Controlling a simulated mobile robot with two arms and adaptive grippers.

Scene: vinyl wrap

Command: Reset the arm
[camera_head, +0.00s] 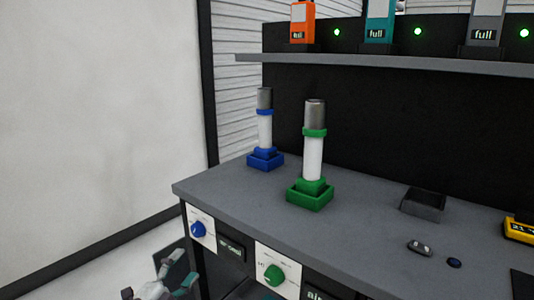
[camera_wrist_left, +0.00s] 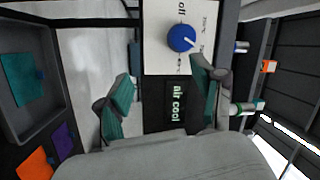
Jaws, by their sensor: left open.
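My left gripper (camera_head: 160,287) shows at the bottom left of the head view, low in front of the bench and below the blue knob (camera_head: 198,229). In the left wrist view its two teal-padded fingers (camera_wrist_left: 162,92) stand wide apart with nothing between them. The blue knob (camera_wrist_left: 181,38) sits on a white panel beyond the fingers, apart from them. A label reading "air cool" (camera_wrist_left: 177,109) lies beneath the panel in that view. A green knob (camera_head: 274,275) is on a second white panel. My right gripper is in neither view.
The grey bench (camera_head: 240,195) carries a blue-based cylinder (camera_head: 265,135), a green-based cylinder (camera_head: 314,155), a dark block (camera_head: 423,205) and small items at the right. A shelf (camera_head: 390,64) above holds several coloured units. A pale wall (camera_head: 95,110) stands at the left.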

